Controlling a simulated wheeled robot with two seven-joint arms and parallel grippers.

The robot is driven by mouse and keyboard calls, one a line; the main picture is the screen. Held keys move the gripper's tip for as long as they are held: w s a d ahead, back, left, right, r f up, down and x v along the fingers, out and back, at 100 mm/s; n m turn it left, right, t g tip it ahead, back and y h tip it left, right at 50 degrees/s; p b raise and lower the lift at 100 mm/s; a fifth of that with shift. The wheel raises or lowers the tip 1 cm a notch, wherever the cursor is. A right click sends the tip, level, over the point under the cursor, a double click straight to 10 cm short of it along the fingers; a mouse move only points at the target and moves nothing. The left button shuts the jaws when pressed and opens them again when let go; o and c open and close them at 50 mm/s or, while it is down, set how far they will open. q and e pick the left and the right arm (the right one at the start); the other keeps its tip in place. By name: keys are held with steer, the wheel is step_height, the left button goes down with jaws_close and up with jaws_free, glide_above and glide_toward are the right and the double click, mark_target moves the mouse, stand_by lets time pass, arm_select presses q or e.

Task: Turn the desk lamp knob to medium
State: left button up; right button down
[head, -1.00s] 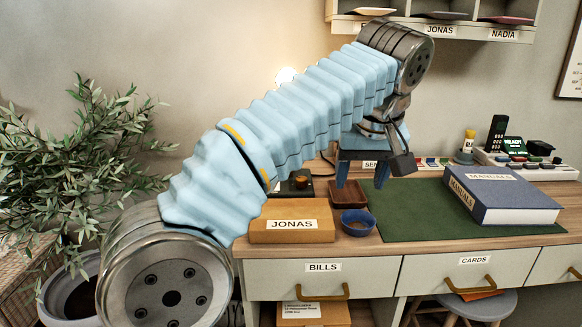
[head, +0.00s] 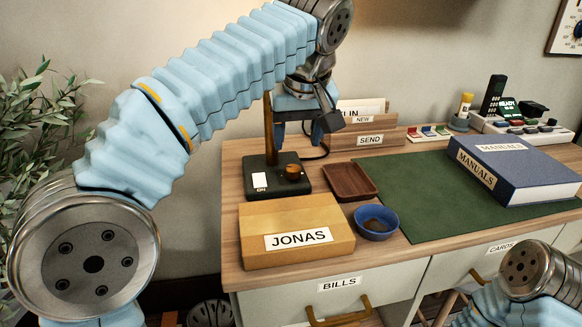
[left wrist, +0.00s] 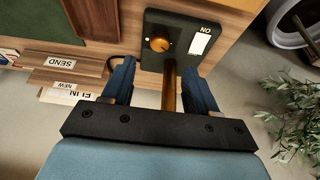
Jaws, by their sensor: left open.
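The desk lamp's dark base (head: 256,190) stands at the back left of the desk, with a white ON switch (head: 260,181) and an orange-brown knob (head: 294,172). Its wooden post (head: 269,135) rises behind my left arm, which hides the lamp's upper part. My left gripper (head: 298,138) is open and empty, pointing down above and behind the knob. In the left wrist view the knob (left wrist: 160,44) lies beyond the fingertips (left wrist: 160,76), and the post (left wrist: 169,88) shows between the fingers. The knob's setting is too small to read. My right gripper is out of view.
A JONAS box (head: 340,222), a brown tray (head: 350,182) and a blue bowl (head: 391,224) are in front and right of the lamp. A SEND letter holder (head: 345,142) is behind. A MANUALS binder (head: 535,188) lies on the green mat (head: 430,205). My right arm shows lower right.

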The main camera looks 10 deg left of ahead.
mark_target(293, 168)
arm_select(q)
steer(key=b+x, duration=0.1)
steer(key=x, duration=0.7)
steer(key=shift+w+f+b, duration=0.15)
steer(key=shift+f+b, duration=0.15)
steer(key=shift+f, duration=0.05)
steer(key=shift+c, duration=0.4)
steer(key=c, duration=1)
